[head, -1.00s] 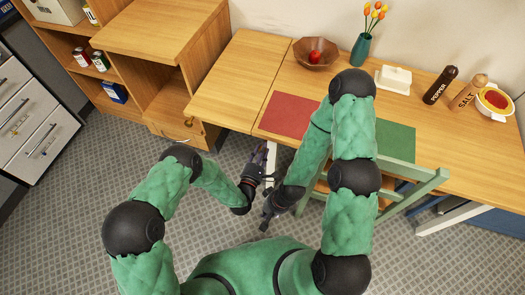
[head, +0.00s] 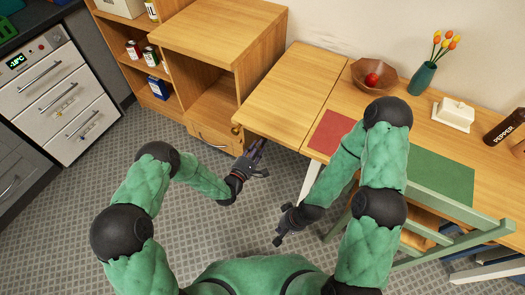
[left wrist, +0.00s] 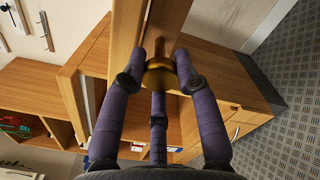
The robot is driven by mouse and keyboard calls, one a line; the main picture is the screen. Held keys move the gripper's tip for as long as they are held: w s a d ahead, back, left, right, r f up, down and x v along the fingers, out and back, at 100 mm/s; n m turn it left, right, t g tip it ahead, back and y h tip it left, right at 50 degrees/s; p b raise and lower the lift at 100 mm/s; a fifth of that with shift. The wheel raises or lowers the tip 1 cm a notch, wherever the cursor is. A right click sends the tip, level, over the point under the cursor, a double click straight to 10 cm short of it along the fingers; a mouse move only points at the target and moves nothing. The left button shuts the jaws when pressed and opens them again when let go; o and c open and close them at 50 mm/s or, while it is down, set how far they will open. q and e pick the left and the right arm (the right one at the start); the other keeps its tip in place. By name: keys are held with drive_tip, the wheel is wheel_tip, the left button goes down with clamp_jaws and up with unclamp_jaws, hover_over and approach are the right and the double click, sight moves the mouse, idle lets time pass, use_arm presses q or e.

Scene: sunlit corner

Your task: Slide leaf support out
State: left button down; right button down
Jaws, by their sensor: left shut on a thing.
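The wooden table leaf (head: 295,95) is at the left end of the table, beside the wooden cabinet. My left gripper (head: 257,150) is at the leaf's near edge. In the left wrist view, my left gripper's purple fingers (left wrist: 160,85) are closed around a brass knob (left wrist: 160,72) on a wooden bar (left wrist: 150,22), which appears to be the leaf support. The gripper hides the held knob in the head view. My right gripper (head: 281,226) hangs low over the floor, away from the table; its finger opening is unclear.
The wooden cabinet (head: 215,35) stands left of the leaf, with a low drawer (head: 215,138). A green chair (head: 450,210) stands at the table's front. A bowl (head: 375,75) and a vase (head: 422,78) stand on the table.

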use_arm(q)
drive_tip(key=shift+w+a+r, duration=0.1)
drive_tip(key=shift+w+a, duration=0.25)
drive_tip(key=shift+a, duration=0.05)
drive_tip(key=c, duration=0.9)
unclamp_jaws()
drive_tip(key=shift+s, duration=0.1)
drive_tip(key=v, duration=1.1)
drive_tip(key=shift+s+a, duration=0.25)
drive_tip(key=shift+s, duration=0.05)
